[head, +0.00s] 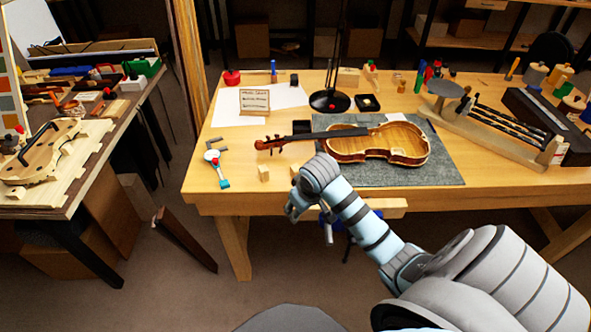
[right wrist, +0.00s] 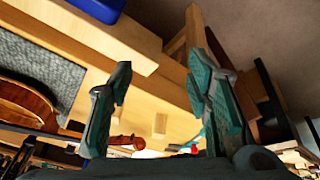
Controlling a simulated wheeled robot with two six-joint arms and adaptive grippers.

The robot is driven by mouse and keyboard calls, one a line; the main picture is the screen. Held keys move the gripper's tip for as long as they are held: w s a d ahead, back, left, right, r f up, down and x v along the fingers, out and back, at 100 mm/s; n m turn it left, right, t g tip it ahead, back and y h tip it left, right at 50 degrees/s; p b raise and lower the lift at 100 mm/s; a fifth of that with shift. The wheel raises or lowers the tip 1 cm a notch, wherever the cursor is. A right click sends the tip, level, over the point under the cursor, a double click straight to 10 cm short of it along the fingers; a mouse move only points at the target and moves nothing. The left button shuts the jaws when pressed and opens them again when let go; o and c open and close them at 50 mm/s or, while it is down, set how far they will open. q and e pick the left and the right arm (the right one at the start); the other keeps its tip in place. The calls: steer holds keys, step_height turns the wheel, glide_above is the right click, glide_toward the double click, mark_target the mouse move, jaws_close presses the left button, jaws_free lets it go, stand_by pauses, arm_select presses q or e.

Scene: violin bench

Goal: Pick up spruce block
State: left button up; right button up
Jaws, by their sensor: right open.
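A small pale wooden block (head: 263,172), likely the spruce block, sits near the front edge of the bench, below the violin's scroll. In the right wrist view the pale block (right wrist: 160,125) shows beyond and between my fingers, apart from them. Another pale block (head: 295,170) sits to its right in the head view, partly hidden by my right wrist. My right gripper (right wrist: 160,86) is open and empty; in the head view it (head: 306,214) appears at the bench's front edge, right of and nearer than the first block. My left gripper is not in view.
A violin (head: 385,140) lies on a grey mat (head: 440,168), its neck toward the blocks. A tool with a teal end (head: 217,170) lies left of the blocks. A sign (head: 255,101) and a lamp base (head: 328,101) stand behind. A bench (head: 100,135) stands left.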

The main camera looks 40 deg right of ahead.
steer(key=m, duration=0.2)
glide_toward(297, 169)
step_height(297, 169, up, 3)
steer(key=b+x, duration=0.1)
steer(key=x, duration=0.3)
steer(key=b+x, duration=0.1)
steer(key=x, duration=0.4)
steer(key=s+b+x, duration=0.1)
steer(key=b+x, duration=0.1)
steer(key=x, duration=0.2)
steer(key=shift+w+a+f, duration=0.15)
steer(key=shift+w+f, duration=0.05)
steer(key=shift+f, duration=0.35)
steer(key=shift+r, duration=0.1)
steer(key=c, duration=0.9)
